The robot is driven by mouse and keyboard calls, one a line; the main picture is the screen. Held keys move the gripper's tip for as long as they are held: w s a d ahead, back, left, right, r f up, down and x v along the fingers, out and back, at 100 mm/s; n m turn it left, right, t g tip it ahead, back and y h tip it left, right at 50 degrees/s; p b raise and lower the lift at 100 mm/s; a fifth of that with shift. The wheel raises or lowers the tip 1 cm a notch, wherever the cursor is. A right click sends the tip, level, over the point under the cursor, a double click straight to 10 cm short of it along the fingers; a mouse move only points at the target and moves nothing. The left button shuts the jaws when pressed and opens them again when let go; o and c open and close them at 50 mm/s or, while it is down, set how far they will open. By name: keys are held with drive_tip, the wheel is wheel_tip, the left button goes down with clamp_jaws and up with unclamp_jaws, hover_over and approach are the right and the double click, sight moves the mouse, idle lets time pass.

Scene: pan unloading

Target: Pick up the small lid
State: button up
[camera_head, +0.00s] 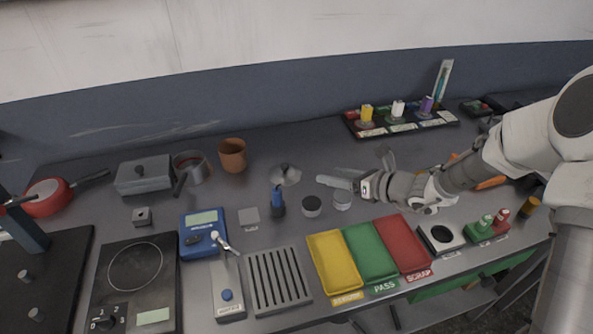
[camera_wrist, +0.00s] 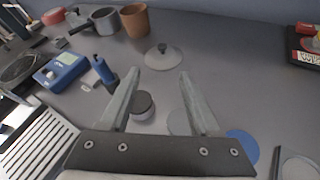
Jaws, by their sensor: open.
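A small round lid (camera_head: 284,177) with a dark knob lies on the grey bench, left of my gripper in the head view. In the wrist view the lid (camera_wrist: 163,60) is whole and knob-up, just beyond and between the fingertips. My gripper (camera_head: 337,190) is open and empty, its fingers pointing toward the lid without touching it. In the wrist view, the two grey fingers of my gripper (camera_wrist: 157,78) stand apart with bare bench between their tips.
A black-topped round jar (camera_head: 311,206) and a blue-topped upright tool (camera_head: 278,203) stand in front of the lid. A clear glass piece (camera_head: 342,200) is beside my fingers. A brown pot (camera_head: 232,155) stands behind left. Yellow (camera_head: 334,264), green and red trays lie in front.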

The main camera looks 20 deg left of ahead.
approach(286, 166)
drive_tip(key=x, duration=0.3)
drive_tip(key=shift+s+r, duration=0.1)
drive_tip(key=shift+s, duration=0.05)
drive_tip(key=shift+p+x, duration=0.45)
drive_tip(key=shift+x, duration=2.7)
drive_tip(key=shift+d, duration=0.1)
clamp_jaws()
